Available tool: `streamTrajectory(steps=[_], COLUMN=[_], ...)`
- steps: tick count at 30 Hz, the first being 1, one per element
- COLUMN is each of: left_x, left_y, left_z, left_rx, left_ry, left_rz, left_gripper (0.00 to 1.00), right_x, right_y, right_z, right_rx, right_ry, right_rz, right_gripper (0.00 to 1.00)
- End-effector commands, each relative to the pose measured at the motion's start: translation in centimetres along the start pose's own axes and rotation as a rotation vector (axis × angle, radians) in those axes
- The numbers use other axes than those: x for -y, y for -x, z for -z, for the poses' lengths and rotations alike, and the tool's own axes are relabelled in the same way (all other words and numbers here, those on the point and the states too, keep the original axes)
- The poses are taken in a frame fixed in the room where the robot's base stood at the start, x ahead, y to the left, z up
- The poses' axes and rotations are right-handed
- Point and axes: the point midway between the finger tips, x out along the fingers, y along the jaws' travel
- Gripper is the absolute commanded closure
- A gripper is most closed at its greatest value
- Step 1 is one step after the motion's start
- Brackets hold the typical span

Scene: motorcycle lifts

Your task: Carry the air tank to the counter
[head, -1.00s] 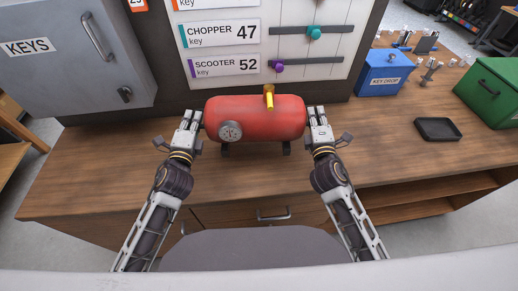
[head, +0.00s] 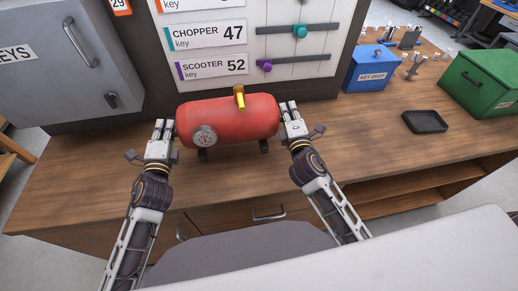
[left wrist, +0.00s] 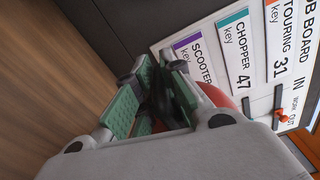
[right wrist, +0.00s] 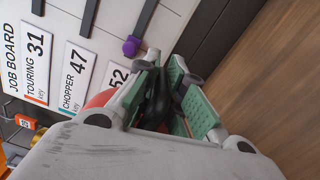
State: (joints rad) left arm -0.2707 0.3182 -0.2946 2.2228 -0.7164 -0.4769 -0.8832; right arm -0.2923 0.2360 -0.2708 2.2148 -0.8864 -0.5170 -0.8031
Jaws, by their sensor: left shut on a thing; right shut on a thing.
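The red air tank (head: 240,122) lies level along the wooden counter (head: 370,150), with a round gauge (head: 205,136) at its front left and a yellow valve (head: 239,97) on top. Its two dark feet are over the counter top; I cannot tell whether they touch it. My left gripper (head: 164,131) is at the tank's left end, and its green pads (left wrist: 125,107) are shut on a dark handle. My right gripper (head: 289,113) is at the right end, shut on the other dark handle (right wrist: 156,98). The gripped parts are hidden in the head view.
A key board (head: 210,68) stands close behind the tank. A grey KEYS cabinet (head: 40,75) is at the left. A blue key drop box (head: 370,68), a black tray (head: 425,121) and a green box (head: 480,80) stand to the right. The counter between tank and tray is clear.

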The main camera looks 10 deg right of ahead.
Motion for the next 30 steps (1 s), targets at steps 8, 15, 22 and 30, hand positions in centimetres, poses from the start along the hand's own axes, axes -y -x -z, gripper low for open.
streamTrajectory(steps=[8,15,22,30], left_x=[0.4,-0.2,-1.2,-2.3], left_y=[0.1,0.1,0.1,0.1], left_z=[0.6,0.7,0.9,1.1], left_rx=[-0.014,-0.014,-0.014,-0.014], left_ry=[0.006,0.006,0.006,0.006], left_rz=[0.011,0.011,0.010,0.011], left_gripper=[1.00,1.00,1.00,1.00], right_x=[-0.3,0.3,1.4,2.4], right_y=[0.0,0.0,0.1,0.1], right_z=[0.3,0.4,0.6,0.8], right_rx=[-0.007,-0.007,-0.007,-0.007], right_ry=[-0.002,-0.002,-0.002,-0.002], right_rz=[-0.007,-0.007,-0.006,-0.007], right_gripper=[1.00,1.00,1.00,1.00])
